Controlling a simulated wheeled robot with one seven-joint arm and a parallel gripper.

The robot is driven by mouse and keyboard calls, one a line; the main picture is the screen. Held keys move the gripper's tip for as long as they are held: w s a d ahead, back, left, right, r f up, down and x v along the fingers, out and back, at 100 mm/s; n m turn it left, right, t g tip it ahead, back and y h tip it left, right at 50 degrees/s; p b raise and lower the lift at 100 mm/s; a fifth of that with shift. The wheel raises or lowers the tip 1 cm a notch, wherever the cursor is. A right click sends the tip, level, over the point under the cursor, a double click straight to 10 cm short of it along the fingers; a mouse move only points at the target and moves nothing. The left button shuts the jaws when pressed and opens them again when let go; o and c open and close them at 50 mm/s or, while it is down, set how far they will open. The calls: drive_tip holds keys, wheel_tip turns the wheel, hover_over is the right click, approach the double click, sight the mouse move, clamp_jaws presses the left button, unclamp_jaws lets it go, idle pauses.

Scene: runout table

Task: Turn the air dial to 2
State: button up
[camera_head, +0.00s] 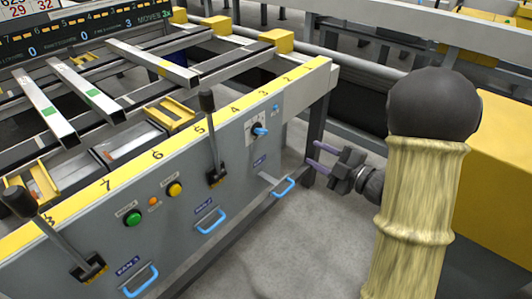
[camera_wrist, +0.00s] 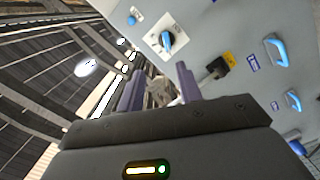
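The air dial is a blue knob (camera_head: 260,131) on a pale plate, on the right part of the grey panel in the head view. In the wrist view the knob (camera_wrist: 167,40) shows above the fingers on its white plate (camera_wrist: 165,35). The markings around it are too small to read. My gripper (camera_head: 320,158) is to the right of the dial, apart from the panel, with its fingers toward it. Its two purple fingers stand apart with nothing seen held between them, also in the wrist view (camera_wrist: 160,88).
The panel (camera_head: 235,160) also carries black levers (camera_head: 209,135), a green button (camera_head: 133,219), a yellow button (camera_head: 174,190) and blue handles (camera_head: 284,187). A blue handle lies below the dial. Steel bars (camera_head: 160,64) lie on the table. Grey floor (camera_head: 270,235) is clear before the panel.

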sight(263, 133)
drive_tip(key=shift+s+a+f+n+g+y, duration=0.15)
drive_tip(key=shift+s+f+n+g+y, duration=0.15)
drive_tip(key=shift+s+f+n+y, duration=0.25)
drive_tip(key=shift+w, duration=0.15)
drive_tip(key=b+x, duration=0.4)
drive_tip(key=x, duration=1.3)
drive_tip(key=shift+w+a, duration=0.1)
drive_tip(key=shift+a, duration=0.1)
clamp_jaws()
